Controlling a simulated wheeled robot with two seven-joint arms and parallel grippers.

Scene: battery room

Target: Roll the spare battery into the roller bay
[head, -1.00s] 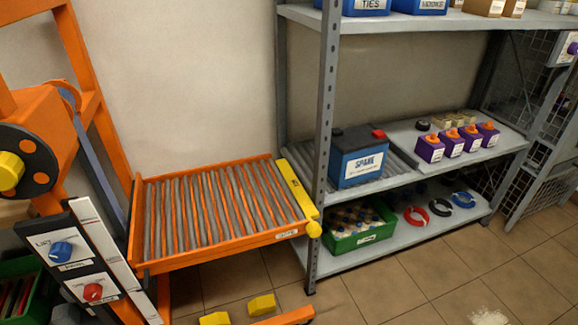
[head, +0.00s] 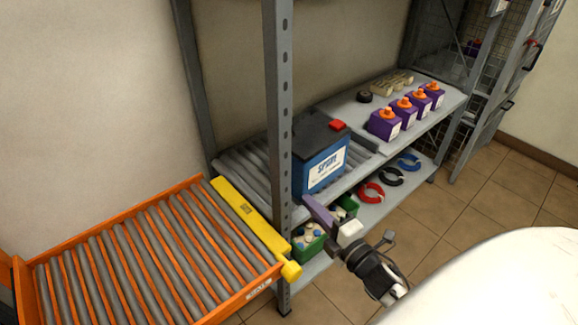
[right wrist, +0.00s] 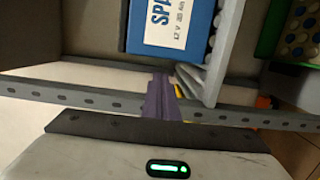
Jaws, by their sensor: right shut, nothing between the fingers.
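The spare battery (head: 319,170), a blue box with a dark top, a red cap and a "SPARE" label, stands upright on the grey shelf rollers (head: 245,172). An orange-framed roller bed (head: 150,260) lies to its left, empty. A yellow bar (head: 250,222) crosses the bed's end beside the shelf. My right gripper (head: 312,206) is shut and empty, just in front of the battery's lower front; I cannot tell whether they touch. In the right wrist view the shut fingers (right wrist: 162,97) point toward the battery (right wrist: 172,25), seen partly. My left gripper is not in view.
A shelf post (head: 279,130) stands between the roller bed and the battery. Purple bottles (head: 384,125) stand to the battery's right. A green bin (head: 307,246) and coils of cable (head: 371,192) sit on the lower shelf. Open tiled floor lies at right.

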